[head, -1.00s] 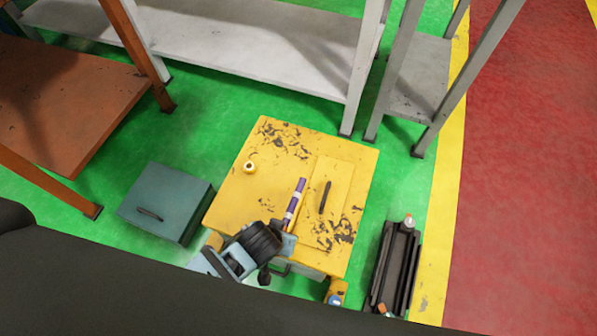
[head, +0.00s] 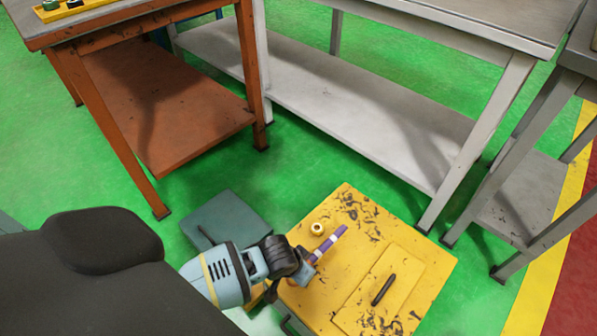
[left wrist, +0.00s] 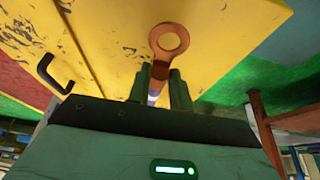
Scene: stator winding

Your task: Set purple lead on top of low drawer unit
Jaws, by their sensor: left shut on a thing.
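The purple lead (head: 336,239) has white bands and shows over the yellow cabinet top in the head view. My left gripper (head: 308,257) is shut on its near end. In the left wrist view the left gripper (left wrist: 166,88) has the lead (left wrist: 153,92) between its fingers, with a copper ring terminal (left wrist: 169,40) beyond them. The low drawer unit looks to be the dark teal box (head: 232,218) with a front handle, standing on the floor left of the yellow cabinet and beyond my left arm. Its visible top is bare. My right gripper is not in view.
An orange bench (head: 170,120) and a white-grey bench (head: 390,125) stand behind. Green floor lies between.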

